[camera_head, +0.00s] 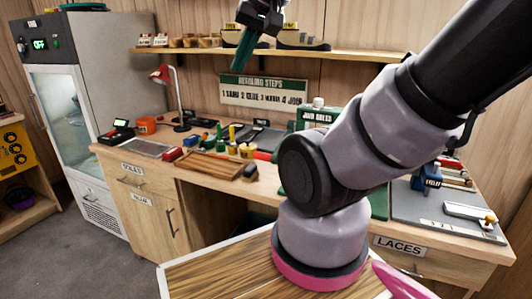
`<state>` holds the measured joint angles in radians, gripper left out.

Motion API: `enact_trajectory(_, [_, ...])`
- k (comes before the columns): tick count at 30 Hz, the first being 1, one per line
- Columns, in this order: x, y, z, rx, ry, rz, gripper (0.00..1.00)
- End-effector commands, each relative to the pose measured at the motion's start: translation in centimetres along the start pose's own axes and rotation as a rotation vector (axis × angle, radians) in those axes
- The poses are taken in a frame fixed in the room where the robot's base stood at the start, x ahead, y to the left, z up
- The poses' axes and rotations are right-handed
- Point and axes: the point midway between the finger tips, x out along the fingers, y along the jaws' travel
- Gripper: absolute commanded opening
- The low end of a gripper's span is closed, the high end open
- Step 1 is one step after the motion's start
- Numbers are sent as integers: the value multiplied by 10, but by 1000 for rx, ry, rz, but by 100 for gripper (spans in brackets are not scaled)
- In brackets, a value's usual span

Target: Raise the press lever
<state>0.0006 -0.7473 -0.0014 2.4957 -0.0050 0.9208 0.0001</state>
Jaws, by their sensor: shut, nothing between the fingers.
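A green press (303,116) with a white-lettered sign stands on the workbench right of centre. My arm hides most of it. A red bar (264,156) sticks out to the left at its lower side; it looks like the press lever, lying low and roughly level, but its joint to the press is hidden. My gripper (238,70) is at the top centre, in front of the wall shelf, with its green fingers pointing down and slightly left. It is shut and empty, well above and apart from the red bar.
A shelf (345,56) with shoes runs behind my gripper. A fridge (85,110) stands at left.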

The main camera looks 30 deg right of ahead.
Motion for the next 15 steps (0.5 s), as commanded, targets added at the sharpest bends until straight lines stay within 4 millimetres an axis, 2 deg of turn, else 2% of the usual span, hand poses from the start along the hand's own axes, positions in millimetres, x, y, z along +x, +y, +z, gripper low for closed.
enact_trajectory(4, [12,4,-12,34,-36,31,0])
enact_trajectory(7, [32,13,-29,84,-87,76,0])
enact_trajectory(11, [70,35,-56,175,-175,153,0])
enact_trajectory(15, [115,66,-79,277,-271,235,0])
